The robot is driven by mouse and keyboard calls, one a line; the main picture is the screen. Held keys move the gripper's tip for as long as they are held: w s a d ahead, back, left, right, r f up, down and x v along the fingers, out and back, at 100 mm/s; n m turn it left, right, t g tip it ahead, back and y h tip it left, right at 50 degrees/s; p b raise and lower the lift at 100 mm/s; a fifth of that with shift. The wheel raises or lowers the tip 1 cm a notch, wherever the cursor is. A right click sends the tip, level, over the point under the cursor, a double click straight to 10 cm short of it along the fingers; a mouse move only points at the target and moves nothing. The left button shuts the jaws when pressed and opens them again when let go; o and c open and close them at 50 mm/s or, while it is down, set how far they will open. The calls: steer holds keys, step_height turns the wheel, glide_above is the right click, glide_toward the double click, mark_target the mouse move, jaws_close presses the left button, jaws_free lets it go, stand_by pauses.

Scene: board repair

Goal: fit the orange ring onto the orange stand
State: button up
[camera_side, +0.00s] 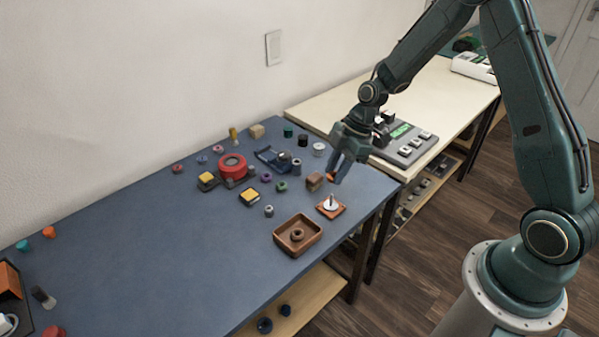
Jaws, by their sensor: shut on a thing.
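My gripper (338,174) points down over the right part of the blue table, shut on the small orange ring (331,177), which shows only partly between the fingertips. The orange stand (341,212) is a small square base with a white disc and an upright pale peg on it. It sits on the table just below the gripper in the picture. The ring is held above and apart from the peg.
A brown block (314,182) stands close left of the gripper. A wooden tray (284,242) with a brown ring in it lies front-left of the stand. Several small coloured parts and a red round item (232,161) are behind. The table's left middle is clear.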

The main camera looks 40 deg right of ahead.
mark_target(333, 204)
steer(key=shift+f, duration=0.2)
steer(key=shift+f, duration=1.7)
steer(key=shift+f, duration=0.2)
stand_by(0.6)
steer(key=shift+f, duration=1.85)
steer(key=shift+f, duration=0.6)
stand_by(0.5)
steer(key=o, duration=0.7)
steer(key=shift+r, duration=0.2)
steer(key=shift+v, duration=5.3)
